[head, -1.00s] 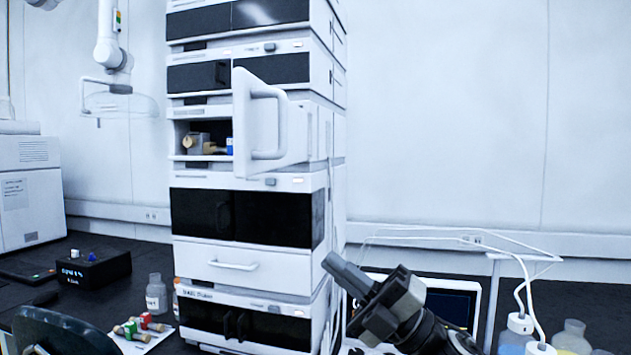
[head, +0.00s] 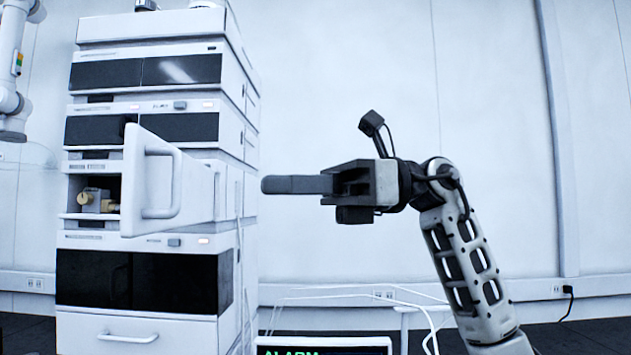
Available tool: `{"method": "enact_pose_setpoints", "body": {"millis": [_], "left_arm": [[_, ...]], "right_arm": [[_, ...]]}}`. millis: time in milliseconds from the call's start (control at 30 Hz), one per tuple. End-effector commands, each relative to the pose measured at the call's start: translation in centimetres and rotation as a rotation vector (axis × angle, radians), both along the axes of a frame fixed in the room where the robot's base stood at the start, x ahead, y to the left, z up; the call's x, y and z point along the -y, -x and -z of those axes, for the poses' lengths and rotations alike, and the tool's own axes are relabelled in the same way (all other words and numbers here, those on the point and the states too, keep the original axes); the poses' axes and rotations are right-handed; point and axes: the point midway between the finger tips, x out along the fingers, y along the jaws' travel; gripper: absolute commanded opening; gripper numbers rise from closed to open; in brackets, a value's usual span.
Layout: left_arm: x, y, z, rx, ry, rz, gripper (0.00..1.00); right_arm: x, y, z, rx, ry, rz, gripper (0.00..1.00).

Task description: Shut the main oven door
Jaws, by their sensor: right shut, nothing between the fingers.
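The main oven door (head: 151,188) is a white panel with a looped handle, standing open and swung out from its compartment in the instrument stack. The oven compartment (head: 90,188) shows to the left of the door, with brass-coloured and grey fittings inside; the door hides its right part. My right gripper (head: 264,185) is shut and empty, pointing left. My left gripper is out of view.
The white and black stack (head: 145,282) has closed modules above and below the oven. A screen (head: 320,350) with green "ALARM" text and thin tubing on a stand (head: 350,292) lie below my right arm.

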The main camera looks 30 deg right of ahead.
Motion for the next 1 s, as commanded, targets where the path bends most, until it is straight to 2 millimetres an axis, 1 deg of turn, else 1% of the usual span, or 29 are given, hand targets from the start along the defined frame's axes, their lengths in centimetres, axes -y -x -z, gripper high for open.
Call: {"method": "enact_pose_setpoints", "body": {"millis": [33, 200, 300, 400, 600, 1000], "left_arm": [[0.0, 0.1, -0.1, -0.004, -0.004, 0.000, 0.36], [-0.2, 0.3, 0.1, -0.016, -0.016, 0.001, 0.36], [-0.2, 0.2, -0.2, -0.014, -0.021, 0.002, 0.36], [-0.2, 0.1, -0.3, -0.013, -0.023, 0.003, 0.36], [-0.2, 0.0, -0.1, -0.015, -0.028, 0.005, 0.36], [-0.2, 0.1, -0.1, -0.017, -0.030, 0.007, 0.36]], "right_arm": [[-1.2, -0.2, -0.1, 0.000, 0.000, -0.005, 0.00], [-4.5, -1.0, -0.1, 0.000, 0.000, -0.006, 0.00], [-5.9, -1.4, 0.0, -0.002, -0.002, -0.005, 0.00], [-6.9, -1.7, 0.1, -0.002, -0.001, -0.004, 0.00], [-7.6, -1.9, 0.2, -0.001, -0.002, -0.001, 0.00], [-7.7, -1.9, 0.2, -0.003, -0.002, 0.004, 0.00]]}}
